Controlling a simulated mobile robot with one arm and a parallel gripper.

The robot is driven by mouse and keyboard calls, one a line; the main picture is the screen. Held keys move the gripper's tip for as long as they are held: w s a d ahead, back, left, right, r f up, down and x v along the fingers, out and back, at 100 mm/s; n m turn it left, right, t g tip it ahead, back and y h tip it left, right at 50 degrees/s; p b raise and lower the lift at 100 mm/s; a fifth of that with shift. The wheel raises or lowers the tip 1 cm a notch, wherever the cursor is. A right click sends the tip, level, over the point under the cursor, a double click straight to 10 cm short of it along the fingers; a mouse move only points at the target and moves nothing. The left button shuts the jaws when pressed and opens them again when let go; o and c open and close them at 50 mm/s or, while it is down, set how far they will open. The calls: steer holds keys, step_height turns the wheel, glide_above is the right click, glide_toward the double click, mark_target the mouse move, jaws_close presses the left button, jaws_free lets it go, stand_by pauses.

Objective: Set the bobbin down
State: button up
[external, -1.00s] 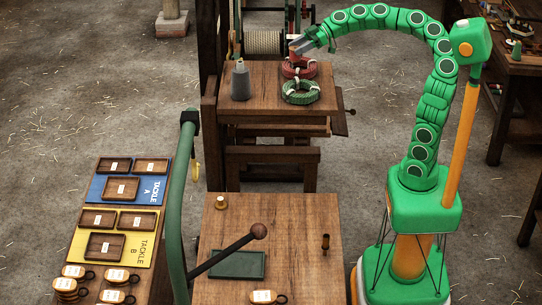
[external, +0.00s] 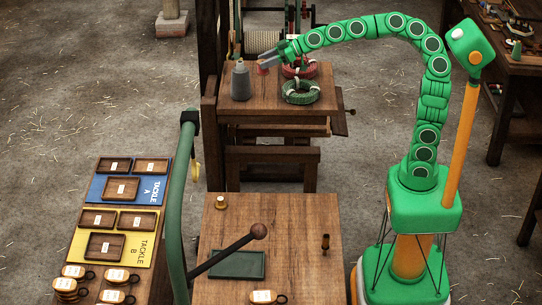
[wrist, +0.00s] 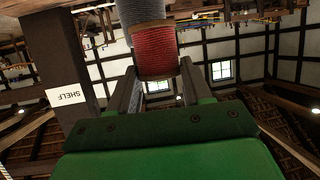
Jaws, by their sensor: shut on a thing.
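My gripper (external: 266,64) is shut on a red bobbin (external: 263,70), at the left side of the wooden shelf top (external: 278,110). The bobbin also shows in the wrist view (wrist: 156,52), between the two fingers (wrist: 158,82). I cannot tell whether its underside touches the wood. A grey bobbin (external: 240,84) stands upright just left of the held one. It also shows in the wrist view (wrist: 138,12), beyond the red bobbin.
A red rope coil (external: 306,72) and a green-and-white coil (external: 300,96) lie right of the held bobbin. A rope-wound drum (external: 262,40) is behind. The shelf's front strip is clear. A lower table (external: 290,210) stands in front.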

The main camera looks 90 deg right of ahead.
steer(key=w+a+f, duration=0.3)
steer(key=w+a, duration=0.2)
steer(key=a, duration=0.2)
steer(key=w+a+f, duration=0.4)
steer(key=a, duration=0.3)
steer(key=w+a+f+m+h, duration=0.1)
steer(key=w+f, duration=0.1)
steer(key=f, duration=1.1)
steer(key=w+a+f+m+h, duration=0.1)
steer(key=a+f, duration=0.1)
steer(key=f, duration=1.1)
steer(key=s+a+f+m+h, duration=0.1)
steer(key=s+a+f, duration=0.15)
steer(key=a, duration=0.35)
steer(key=s+a+f+m+h, duration=0.1)
steer(key=s+a+h, duration=0.1)
steer(key=s+a, duration=0.25)
steer(key=s+a+f+m+h, duration=0.1)
steer(key=s+a+f, duration=0.15)
steer(key=s, duration=0.35)
steer(key=s+a+f+m+h, duration=0.1)
steer(key=s+a+f, duration=0.1)
steer(key=s+a, duration=0.3)
steer(key=shift+g, duration=0.4)
steer(key=shift+s+d+f, duration=0.25)
steer(key=shift+f, duration=1)
steer(key=shift+s+d+f, duration=0.2)
steer(key=shift+f, duration=1.1)
steer(key=shift+s+d+f, duration=0.25)
steer(key=shift+f, duration=1)
